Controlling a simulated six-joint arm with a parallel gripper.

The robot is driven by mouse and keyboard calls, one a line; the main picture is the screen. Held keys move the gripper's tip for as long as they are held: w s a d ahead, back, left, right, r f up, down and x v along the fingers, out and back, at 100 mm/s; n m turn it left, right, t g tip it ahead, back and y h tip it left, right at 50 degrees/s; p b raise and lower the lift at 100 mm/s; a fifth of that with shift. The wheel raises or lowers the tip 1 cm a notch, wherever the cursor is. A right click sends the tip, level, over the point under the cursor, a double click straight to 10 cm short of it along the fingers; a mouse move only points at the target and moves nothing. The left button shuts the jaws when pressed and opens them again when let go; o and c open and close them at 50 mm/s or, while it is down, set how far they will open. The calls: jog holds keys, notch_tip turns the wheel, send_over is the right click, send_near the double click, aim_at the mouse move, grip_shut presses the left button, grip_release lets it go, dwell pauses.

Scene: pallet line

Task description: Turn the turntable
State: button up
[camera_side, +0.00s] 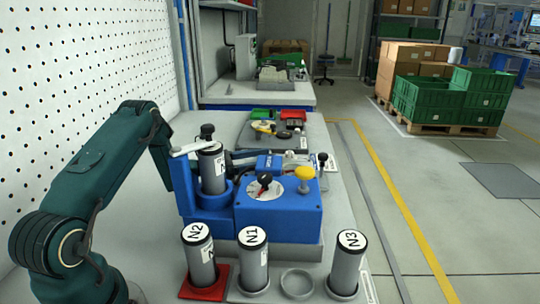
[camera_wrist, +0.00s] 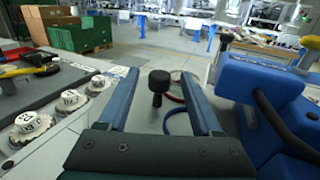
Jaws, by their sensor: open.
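A blue unit (camera_side: 285,220) stands on the bench in the side view. A white round dial (camera_side: 265,188) with a dark knob and a yellow knob (camera_side: 304,174) are on its top. I cannot tell for sure which part is the turntable. A grey cylinder (camera_side: 211,172) stands upright in a blue holder at the unit's left. My gripper (camera_wrist: 160,75) is open, its two blue fingers apart in the wrist view. A black knob on a post (camera_wrist: 158,82) shows between them; contact cannot be told. In the side view my gripper is largely hidden behind the unit.
Cylinders N2 (camera_side: 200,256), N1 (camera_side: 253,262) and N3 (camera_side: 348,265) stand at the front, N2 on a red base. An empty round holder (camera_side: 297,282) lies between N1 and N3. A blue block (camera_wrist: 262,85) is close right of my fingers. Trays (camera_side: 292,115) lie behind.

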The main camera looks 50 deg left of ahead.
jog(key=shift+w+d, duration=0.2)
jog(key=shift+w, duration=0.25)
grip_shut()
dwell(1.1)
